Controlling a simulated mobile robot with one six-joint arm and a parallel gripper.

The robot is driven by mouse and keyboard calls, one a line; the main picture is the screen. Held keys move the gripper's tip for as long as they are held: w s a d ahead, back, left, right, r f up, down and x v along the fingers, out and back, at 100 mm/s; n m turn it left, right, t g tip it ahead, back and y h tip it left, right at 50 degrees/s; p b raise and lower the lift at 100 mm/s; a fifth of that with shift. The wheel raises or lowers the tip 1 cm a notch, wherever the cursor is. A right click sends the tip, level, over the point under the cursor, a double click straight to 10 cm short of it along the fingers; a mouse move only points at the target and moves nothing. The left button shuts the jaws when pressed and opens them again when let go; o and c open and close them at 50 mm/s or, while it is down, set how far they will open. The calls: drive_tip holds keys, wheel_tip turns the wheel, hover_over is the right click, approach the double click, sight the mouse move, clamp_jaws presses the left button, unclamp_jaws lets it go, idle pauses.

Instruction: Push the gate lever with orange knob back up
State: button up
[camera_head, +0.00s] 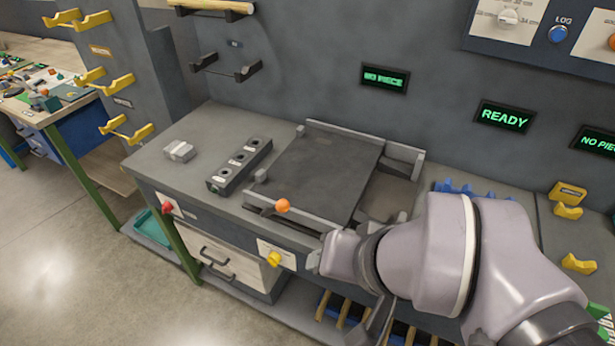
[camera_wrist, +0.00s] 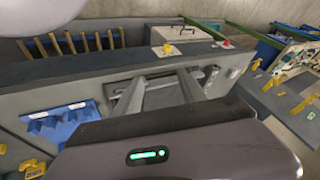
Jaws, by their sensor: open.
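The gate lever's orange knob (camera_head: 283,205) shows in the head view at the near edge of the bench top, beside the near rail of a dark flat plate (camera_head: 325,170). The lever's shaft is hard to make out. My gripper's two grey fingers stand apart with nothing between them in the wrist view (camera_wrist: 162,77). In the head view my arm comes in from the lower right and hides most of the gripper. Its wrist is close to the right of the orange knob, apart from it in the picture. I cannot make out the orange knob in the wrist view.
A yellow knob (camera_head: 274,259) and a red knob (camera_head: 167,207) sit on the bench front. A block with several round sockets (camera_head: 239,166) stands left of the plate. A blue rack (camera_head: 450,187) is to the right, partly behind my arm. The READY display (camera_head: 504,117) is lit.

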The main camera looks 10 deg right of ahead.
drive_tip(key=shift+w+a+r+m, duration=0.1)
drive_tip(key=shift+w+m, duration=0.15)
drive_tip(key=shift+m, duration=0.15)
drive_tip(key=c, duration=0.3)
drive_tip(key=w+m+p, duration=0.1)
drive_tip(key=w+m+g+y, duration=0.1)
drive_tip(key=w+m, duration=0.1)
drive_tip(key=w+m+y+p, duration=0.1)
drive_tip(key=w+m, duration=0.1)
drive_tip(key=shift+a+g+p, duration=0.3)
drive_tip(key=shift+a+p, duration=0.05)
drive_tip(key=shift+a, duration=0.05)
clamp_jaws()
drive_tip(key=w+d+f+m+y+p, duration=0.1)
drive_tip(key=w+d+f+m, duration=0.2)
drive_tip(key=w+m, duration=0.3)
drive_tip(key=w+d+f+m+t+y+p, duration=0.1)
drive_tip(key=w+d+f+m+y+p, duration=0.1)
drive_tip(key=w+m, duration=0.5)
drive_tip(key=shift+w+d+f+y, duration=0.3)
drive_tip(key=shift+d+f, duration=0.25)
drive_tip(key=shift+f, duration=0.35)
